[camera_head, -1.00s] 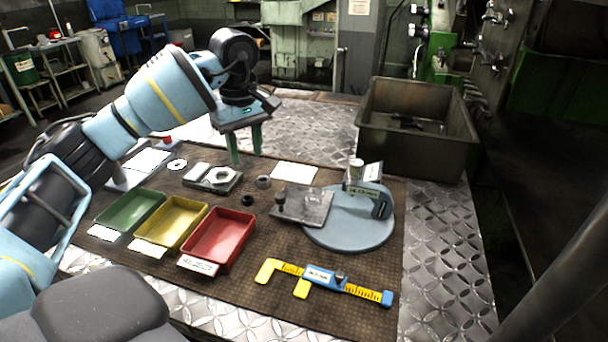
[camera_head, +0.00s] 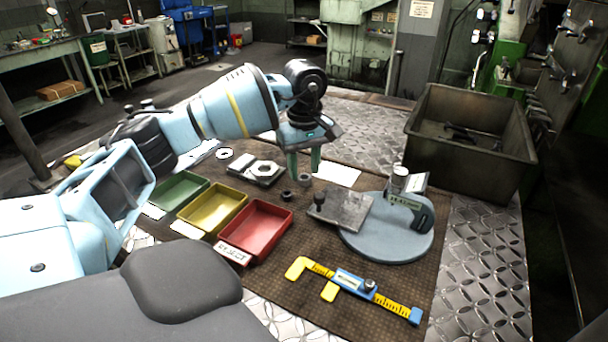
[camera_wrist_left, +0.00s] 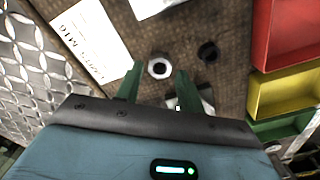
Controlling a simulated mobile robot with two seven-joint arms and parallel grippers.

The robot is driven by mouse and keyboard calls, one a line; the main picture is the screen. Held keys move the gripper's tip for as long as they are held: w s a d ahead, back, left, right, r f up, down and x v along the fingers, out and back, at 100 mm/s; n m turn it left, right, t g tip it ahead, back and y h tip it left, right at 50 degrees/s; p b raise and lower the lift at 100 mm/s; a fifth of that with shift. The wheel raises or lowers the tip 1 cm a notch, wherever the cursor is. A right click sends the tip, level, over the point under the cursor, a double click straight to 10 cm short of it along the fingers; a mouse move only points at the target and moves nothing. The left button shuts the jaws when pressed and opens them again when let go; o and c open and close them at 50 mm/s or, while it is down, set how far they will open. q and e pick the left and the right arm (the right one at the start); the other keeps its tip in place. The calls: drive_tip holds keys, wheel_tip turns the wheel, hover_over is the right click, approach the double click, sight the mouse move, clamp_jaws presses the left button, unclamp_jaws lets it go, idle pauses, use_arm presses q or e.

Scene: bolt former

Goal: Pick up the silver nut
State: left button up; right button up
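The silver nut (camera_head: 304,179) stands on the brown mat, just below my left gripper (camera_head: 303,172) in the head view. It also shows in the left wrist view (camera_wrist_left: 159,67), a pale ring with a dark hole. There it lies ahead of the gap between the two green fingertips. My left gripper (camera_wrist_left: 157,77) is open and its fingers appear empty, pointing down at the mat. A darker nut (camera_head: 286,196) lies close by, also in the left wrist view (camera_wrist_left: 208,52). My right gripper is not in view.
Green (camera_head: 180,189), yellow (camera_head: 213,209) and red (camera_head: 256,229) trays stand left and front of the nuts. A block with a hexagonal part (camera_head: 263,172) lies to the left. A round grey stand (camera_head: 390,240), a yellow-blue caliper (camera_head: 355,284) and a metal bin (camera_head: 470,150) are rightward.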

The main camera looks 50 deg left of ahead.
use_arm(q)
drive_tip(key=shift+f, duration=0.85)
drive_tip(key=c, duration=0.8)
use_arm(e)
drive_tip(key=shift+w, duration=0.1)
use_arm(q)
drive_tip(key=shift+o, duration=0.2)
drive_tip(key=shift+r, duration=0.15)
